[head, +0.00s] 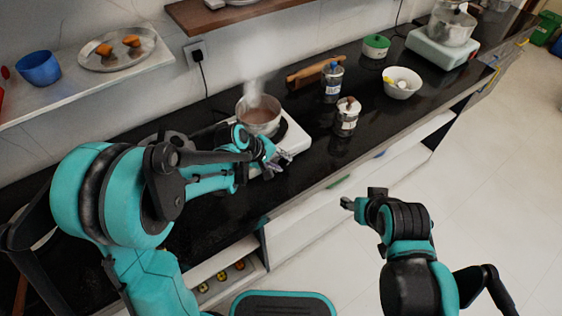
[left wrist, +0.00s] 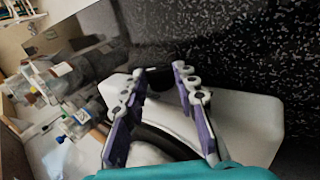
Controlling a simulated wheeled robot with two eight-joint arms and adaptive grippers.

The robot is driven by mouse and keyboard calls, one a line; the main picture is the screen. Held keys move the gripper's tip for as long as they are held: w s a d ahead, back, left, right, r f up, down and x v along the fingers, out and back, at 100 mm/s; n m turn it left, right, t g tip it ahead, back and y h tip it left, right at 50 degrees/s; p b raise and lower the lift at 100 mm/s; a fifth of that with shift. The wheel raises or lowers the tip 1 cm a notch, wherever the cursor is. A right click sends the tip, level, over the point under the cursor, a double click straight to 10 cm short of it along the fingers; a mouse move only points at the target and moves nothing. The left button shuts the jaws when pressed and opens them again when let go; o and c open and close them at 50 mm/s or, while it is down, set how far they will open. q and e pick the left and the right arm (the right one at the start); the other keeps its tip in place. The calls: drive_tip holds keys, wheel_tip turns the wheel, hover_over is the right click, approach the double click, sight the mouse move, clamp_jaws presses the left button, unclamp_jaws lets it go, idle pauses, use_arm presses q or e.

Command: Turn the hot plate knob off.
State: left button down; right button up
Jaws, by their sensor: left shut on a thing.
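The white hot plate (head: 298,138) stands on the black counter, and it also shows in the left wrist view (left wrist: 250,122). A steaming pot (head: 258,121) with brown contents sits on it. My left gripper (head: 275,163) is at the hot plate's front side. In the left wrist view its two fingers (left wrist: 158,80) straddle a dark part at the front of the hot plate, and it is shut on the knob. The knob is mostly hidden by the fingers, so its setting cannot be seen. My right gripper (head: 347,203) is in front of the counter, away from the hot plate; its opening is unclear.
A metal canister (head: 347,118) and a blue-labelled can (head: 331,82) stand right of the hot plate. A white bowl (head: 402,84), green pot (head: 376,46) and wooden rolling pin (head: 308,74) are farther off. A shelf (head: 100,85) hangs above at left.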

use_arm(q)
drive_tip(key=c, duration=1.2)
unclamp_jaws()
drive_tip(key=shift+o, duration=0.2)
drive_tip(key=v, duration=1.2)
